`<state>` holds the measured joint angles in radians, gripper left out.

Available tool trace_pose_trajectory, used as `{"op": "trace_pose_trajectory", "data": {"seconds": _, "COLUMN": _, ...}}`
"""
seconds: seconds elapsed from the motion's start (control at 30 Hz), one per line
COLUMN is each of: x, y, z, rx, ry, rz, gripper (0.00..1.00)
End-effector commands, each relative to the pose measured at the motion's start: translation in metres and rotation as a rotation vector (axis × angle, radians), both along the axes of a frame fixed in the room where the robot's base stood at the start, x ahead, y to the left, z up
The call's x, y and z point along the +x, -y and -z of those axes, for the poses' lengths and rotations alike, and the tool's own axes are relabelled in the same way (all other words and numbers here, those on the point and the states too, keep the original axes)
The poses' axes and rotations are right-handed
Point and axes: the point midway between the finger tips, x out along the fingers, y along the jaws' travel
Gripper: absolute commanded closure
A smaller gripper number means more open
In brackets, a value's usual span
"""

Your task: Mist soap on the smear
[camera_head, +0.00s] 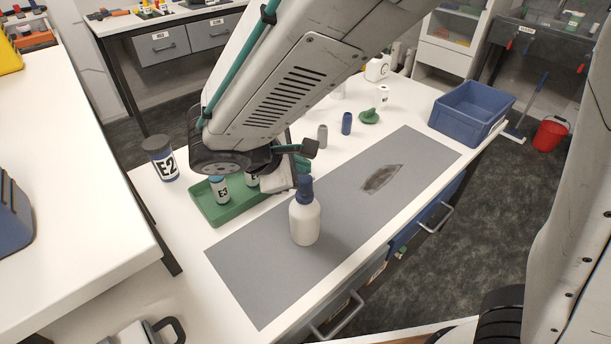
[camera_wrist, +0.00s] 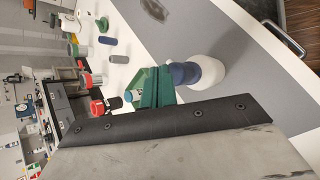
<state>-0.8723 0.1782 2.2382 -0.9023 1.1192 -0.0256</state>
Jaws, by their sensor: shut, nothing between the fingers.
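A white spray bottle (camera_head: 305,222) with a blue head stands upright on the grey mat (camera_head: 262,270). It also shows in the wrist view (camera_wrist: 208,74). The dark smear (camera_head: 381,178) lies on the mat, to the right of the bottle and apart from it. In the wrist view part of the smear (camera_wrist: 154,10) shows at the top edge. My gripper (camera_head: 293,178) is shut and empty, close beside the bottle's blue head at its upper left. Whether it touches the head I cannot tell. My arm partly hides the fingers.
A green tray (camera_head: 226,215) holding a container marked E3 (camera_head: 219,189) lies left of the bottle. A container marked E2 (camera_head: 161,160) stands beyond it. A blue bin (camera_head: 470,112) stands at the right end.

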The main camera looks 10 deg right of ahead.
Motion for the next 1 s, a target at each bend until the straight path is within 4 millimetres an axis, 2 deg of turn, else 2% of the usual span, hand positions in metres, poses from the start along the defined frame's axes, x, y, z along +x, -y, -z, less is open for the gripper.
{"op": "trace_pose_trajectory", "data": {"seconds": 1.0, "x": -0.0003, "y": 0.0000, "z": 0.0092, "rx": 0.000, "ry": -0.001, "rz": -0.001, "gripper": 1.00}}
